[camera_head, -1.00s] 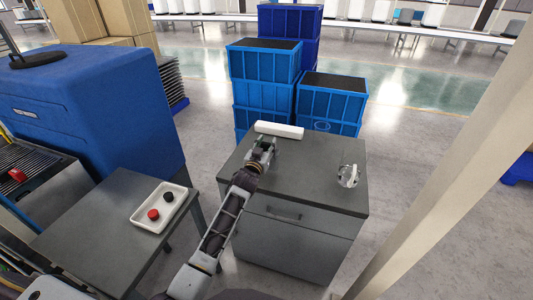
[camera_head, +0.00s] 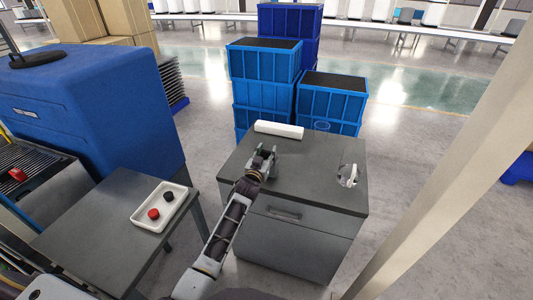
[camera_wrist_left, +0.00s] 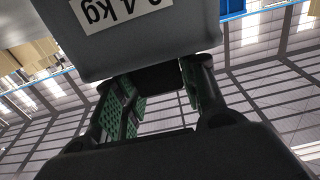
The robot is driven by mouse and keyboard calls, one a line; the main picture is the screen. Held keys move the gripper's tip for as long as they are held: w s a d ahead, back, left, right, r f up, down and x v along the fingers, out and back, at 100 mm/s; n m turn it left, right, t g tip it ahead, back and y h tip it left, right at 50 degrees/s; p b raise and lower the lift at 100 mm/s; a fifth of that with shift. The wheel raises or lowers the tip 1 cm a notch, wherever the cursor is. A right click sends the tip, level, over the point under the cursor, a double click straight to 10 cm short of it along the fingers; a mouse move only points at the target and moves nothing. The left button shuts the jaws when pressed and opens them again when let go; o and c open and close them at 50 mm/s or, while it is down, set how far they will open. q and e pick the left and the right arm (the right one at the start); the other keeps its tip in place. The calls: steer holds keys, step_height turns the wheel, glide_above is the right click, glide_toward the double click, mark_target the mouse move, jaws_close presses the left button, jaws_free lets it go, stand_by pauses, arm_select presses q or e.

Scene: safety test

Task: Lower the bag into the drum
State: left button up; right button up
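I cannot make out a clear bag or drum. A small see-through and silvery thing (camera_head: 348,176), possibly the bag, sits on the right of the grey cabinet top (camera_head: 310,178). A long white block (camera_head: 279,130) lies at the cabinet's far edge. In the left wrist view, a grey block with an upside-down "kg" label (camera_wrist_left: 125,35) is close beyond the green-padded fingers (camera_wrist_left: 158,100).
A side table (camera_head: 100,240) at lower left carries a white tray (camera_head: 147,222) with a red and a black knob. A large blue machine (camera_head: 100,110) stands behind it. Blue crates (camera_head: 265,95) stack behind the cabinet. A pale post (camera_head: 455,160) slants at right.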

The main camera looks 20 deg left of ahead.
arm_select(q)
steer(key=shift+o, duration=1.3)
arm_select(e)
steer(key=shift+w+d, duration=0.2)
steer(key=shift+w, duration=0.45)
steer(key=shift+s, duration=0.1)
